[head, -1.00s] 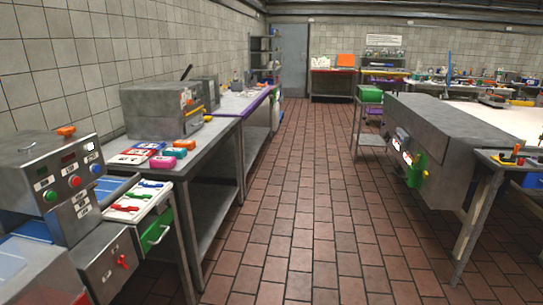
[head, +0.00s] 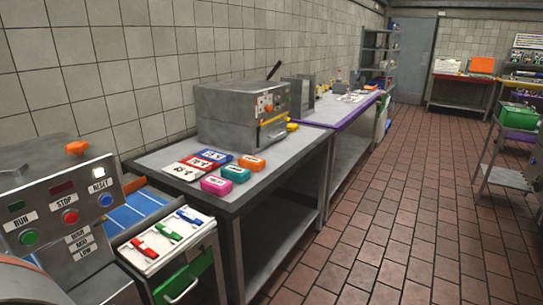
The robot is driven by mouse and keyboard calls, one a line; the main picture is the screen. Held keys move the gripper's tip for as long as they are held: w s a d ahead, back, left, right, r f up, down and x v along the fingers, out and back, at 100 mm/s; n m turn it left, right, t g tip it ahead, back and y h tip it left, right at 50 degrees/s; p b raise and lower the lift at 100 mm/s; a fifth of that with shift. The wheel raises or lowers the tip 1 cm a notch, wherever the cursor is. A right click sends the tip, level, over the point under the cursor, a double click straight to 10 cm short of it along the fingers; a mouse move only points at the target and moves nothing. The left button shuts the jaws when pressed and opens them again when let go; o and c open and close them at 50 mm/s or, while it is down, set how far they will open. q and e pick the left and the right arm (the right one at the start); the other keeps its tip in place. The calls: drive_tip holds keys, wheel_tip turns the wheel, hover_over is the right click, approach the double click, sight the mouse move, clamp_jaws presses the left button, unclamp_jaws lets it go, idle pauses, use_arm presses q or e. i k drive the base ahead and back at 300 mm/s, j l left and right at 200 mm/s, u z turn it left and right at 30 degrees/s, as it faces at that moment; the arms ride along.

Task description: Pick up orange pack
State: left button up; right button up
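The orange pack (head: 251,163) is a small block with a white label. It lies flat on the dark-topped metal table (head: 228,200) along the left wall, near the table's front edge. A teal pack (head: 236,174) and a pink pack (head: 216,186) lie in a row with it, nearer to me. Flat red and blue-edged labelled cards (head: 190,168) lie to its left. Neither of my grippers shows in the head view.
A grey metal machine (head: 240,112) stands behind the packs. A control panel (head: 65,205) with buttons and a white tray (head: 165,240) of coloured tools above a green drawer (head: 186,278) are nearer. The tiled floor (head: 370,220) to the right is clear.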

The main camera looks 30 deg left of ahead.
sight(255, 164)
drive_tip(key=i+u, duration=0.2)
drive_tip(key=i, duration=0.25)
drive_tip(key=i+l+u, duration=0.2)
drive_tip(key=i, duration=0.2)
drive_tip(key=i+l+u, duration=0.2)
drive_tip(key=i, duration=0.2)
drive_tip(key=i+l+u, duration=0.2)
drive_tip(key=i+u, duration=0.2)
drive_tip(key=i+l+u, duration=0.25)
drive_tip(key=u, duration=0.15)
drive_tip(key=i+l+u, duration=0.25)
drive_tip(key=l+u, duration=0.15)
drive_tip(key=i+l+u, duration=0.2)
drive_tip(key=l+u, duration=0.2)
drive_tip(key=l, duration=0.15)
drive_tip(key=l+u, duration=0.1)
drive_tip(key=l, duration=0.15)
drive_tip(key=i+l, duration=0.15)
drive_tip(key=l+u, duration=0.05)
drive_tip(key=l, duration=0.05)
